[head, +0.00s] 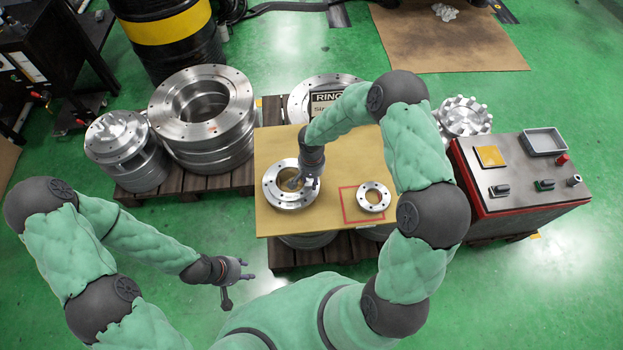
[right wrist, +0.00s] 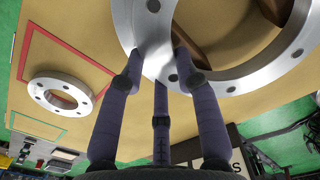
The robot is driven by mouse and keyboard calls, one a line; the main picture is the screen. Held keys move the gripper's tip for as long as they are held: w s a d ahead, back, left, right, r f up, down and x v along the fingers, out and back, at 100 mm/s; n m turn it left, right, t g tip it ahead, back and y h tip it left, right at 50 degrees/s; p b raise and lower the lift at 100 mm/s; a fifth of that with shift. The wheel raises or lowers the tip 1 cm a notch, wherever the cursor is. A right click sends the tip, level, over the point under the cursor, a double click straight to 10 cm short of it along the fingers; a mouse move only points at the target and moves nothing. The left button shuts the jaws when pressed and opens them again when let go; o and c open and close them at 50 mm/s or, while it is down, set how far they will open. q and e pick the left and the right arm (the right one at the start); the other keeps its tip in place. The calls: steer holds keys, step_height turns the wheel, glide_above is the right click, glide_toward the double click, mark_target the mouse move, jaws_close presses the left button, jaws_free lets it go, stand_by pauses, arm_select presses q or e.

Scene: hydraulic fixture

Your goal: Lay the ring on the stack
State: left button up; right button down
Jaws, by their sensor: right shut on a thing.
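A large silver flange ring (head: 277,201) with bolt holes is at the left of a tan board (head: 330,222). My left gripper (head: 240,282) is open and empty, over the floor left of the board's front.
Stacked large flanges (head: 203,120) and a smaller stack (head: 125,150) stand on a pallet at left. A partly hidden sign (head: 326,98) stands behind the board. A control box (head: 520,185) is at right, with a toothed metal part (head: 464,117) behind it. A barrel (head: 170,38) stands behind.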

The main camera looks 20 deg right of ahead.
steer(key=shift+f, duration=0.15)
steer(key=c, duration=0.9)
jaws_free()
steer(key=shift+r+p, duration=0.3)
steer(key=shift+r, duration=0.05)
step_height(320, 180, up, 12)
steer(key=p, duration=0.4)
steer(key=s+a+f+n+y, duration=0.1)
steer(key=s+a+f+y, duration=0.1)
steer(key=s+a+f, duration=0.3)
steer(key=s+a+f+n+y, duration=0.2)
steer(key=s+a+f, duration=0.4)
steer(key=s, duration=0.8)
steer(key=shift+s+a+f, duration=0.15)
steer(key=shift+s+f, duration=0.1)
steer(key=shift+f, duration=0.95)
